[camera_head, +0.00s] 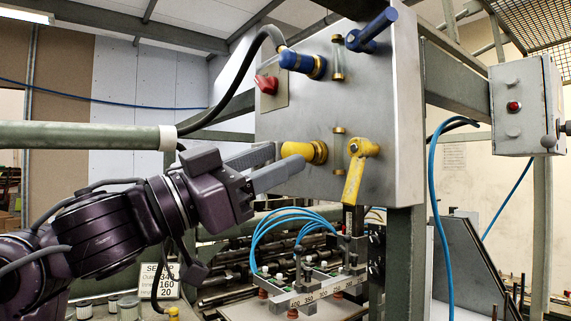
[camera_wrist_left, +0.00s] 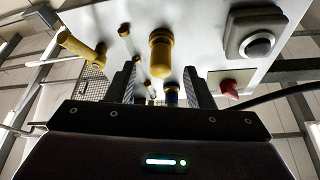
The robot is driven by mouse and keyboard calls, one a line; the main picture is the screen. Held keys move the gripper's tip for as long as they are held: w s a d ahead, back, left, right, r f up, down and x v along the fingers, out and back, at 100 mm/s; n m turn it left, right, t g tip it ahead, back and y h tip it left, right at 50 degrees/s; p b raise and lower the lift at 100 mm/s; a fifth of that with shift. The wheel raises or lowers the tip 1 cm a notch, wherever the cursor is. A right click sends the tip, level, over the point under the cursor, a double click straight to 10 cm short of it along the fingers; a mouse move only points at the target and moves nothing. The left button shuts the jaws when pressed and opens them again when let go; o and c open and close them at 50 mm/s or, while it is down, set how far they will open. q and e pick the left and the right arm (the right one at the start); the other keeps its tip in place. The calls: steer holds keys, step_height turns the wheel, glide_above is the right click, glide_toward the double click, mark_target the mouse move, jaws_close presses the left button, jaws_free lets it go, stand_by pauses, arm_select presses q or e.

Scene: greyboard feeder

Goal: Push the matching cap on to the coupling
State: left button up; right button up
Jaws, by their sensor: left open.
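A yellow cylinder (camera_head: 295,149), which looks like a cap, sits at a brass collar (camera_head: 319,152) low on the grey panel. Whether it is fully seated cannot be told. My left gripper (camera_head: 288,157) is open, its fingertips on either side of the yellow piece's outer end; contact is unclear. In the left wrist view the yellow piece (camera_wrist_left: 160,58) shows between and just beyond the fingers (camera_wrist_left: 160,80). A blue fitting (camera_head: 299,62) with a black hose sits above it on the panel. My right gripper is not in view.
The panel (camera_head: 400,110) carries a blue lever (camera_head: 371,30), a yellow lever (camera_head: 357,168) hanging down, and a red knob (camera_head: 267,84). The left wrist view shows a round button (camera_wrist_left: 258,46). A suction feeder with blue hoses (camera_head: 285,222) stands below.

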arm_select(q)
steer(key=b+v, duration=0.1)
steer(key=v, duration=0.4)
stand_by(0.3)
